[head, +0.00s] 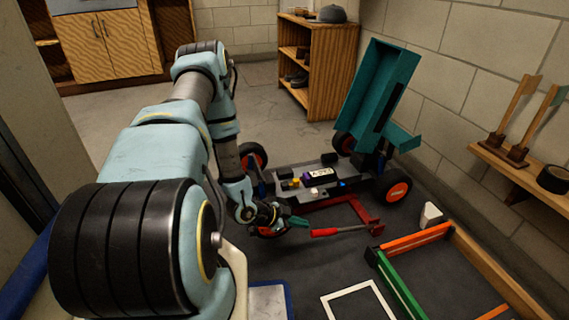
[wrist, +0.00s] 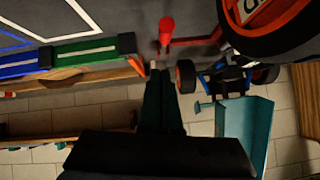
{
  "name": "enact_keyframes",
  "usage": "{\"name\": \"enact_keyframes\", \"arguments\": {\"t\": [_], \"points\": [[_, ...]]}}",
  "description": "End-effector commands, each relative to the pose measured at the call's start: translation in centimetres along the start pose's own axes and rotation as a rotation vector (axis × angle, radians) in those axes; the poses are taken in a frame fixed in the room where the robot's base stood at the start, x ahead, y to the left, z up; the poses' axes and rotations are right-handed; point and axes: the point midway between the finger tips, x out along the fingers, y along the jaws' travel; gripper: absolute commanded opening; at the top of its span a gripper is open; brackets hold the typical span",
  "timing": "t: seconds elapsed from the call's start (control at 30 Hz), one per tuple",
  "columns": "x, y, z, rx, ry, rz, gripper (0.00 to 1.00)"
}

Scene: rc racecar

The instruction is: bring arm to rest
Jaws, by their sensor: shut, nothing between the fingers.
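My arm reaches forward from the lower left in the head view. My gripper (head: 300,222) is low, in front of the RC car, with its green fingers pointing right. In the wrist view the fingers (wrist: 155,66) lie together, shut with nothing between them. The RC car (head: 318,180) stands on the dark floor with orange-rimmed wheels and its teal body shell (head: 378,90) tilted up. A red-handled jack (head: 325,232) lies just right of the fingertips. The wrist view shows its red handle end (wrist: 166,27) beyond them; I cannot tell whether they touch.
Orange (head: 415,242) and green (head: 395,285) barriers lie at the right, with a white cup-like object (head: 430,214) beside them. A wooden shelf unit (head: 325,70) stands behind the car. A wall shelf (head: 520,175) holds upright tools.

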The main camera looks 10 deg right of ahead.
Motion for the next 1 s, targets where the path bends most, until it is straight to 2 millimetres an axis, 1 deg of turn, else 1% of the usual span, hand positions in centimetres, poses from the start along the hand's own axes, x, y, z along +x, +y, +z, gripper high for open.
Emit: {"name": "enact_keyframes", "arguments": {"t": [0.07,0.13,0.17,0.27,0.37,0.4,0.47,0.5,0.57,0.6,0.67,0.7,0.77,0.8,0.87,0.9,1.0], "points": [[-0.1,-0.2,-0.1,-0.001,-0.006,-0.002,0.0],[-0.6,-0.9,-0.1,-0.006,-0.029,-0.008,0.0],[-1.0,-1.4,-0.2,-0.011,-0.047,-0.012,0.0],[-3.0,-3.9,-0.5,-0.044,-0.137,-0.038,0.0],[-6.1,-6.7,-1.0,-0.106,-0.261,-0.082,0.0],[-7.6,-7.7,-1.3,-0.138,-0.31,-0.103,0.0],[-9.9,-8.9,-1.7,-0.191,-0.382,-0.137,0.0],[-11.5,-9.7,-2.1,-0.229,-0.425,-0.162,0.0],[-13.9,-10.6,-2.8,-0.29,-0.486,-0.2,0.0],[-15.6,-11.0,-3.3,-0.334,-0.523,-0.227,0.0],[-18.1,-11.3,-4.1,-0.403,-0.576,-0.267,0.0],[-19.8,-11.5,-4.8,-0.452,-0.606,-0.295,0.0],[-22.3,-11.4,-5.7,-0.529,-0.649,-0.335,0.0],[-23.9,-11.1,-6.5,-0.582,-0.673,-0.362,0.0],[-26.2,-10.6,-7.5,-0.665,-0.704,-0.4,0.0],[-27.8,-10.1,-8.3,-0.722,-0.722,-0.425,0.0],[-31.0,-8.4,-10.1,-0.862,-0.753,-0.476,0.0]]}}
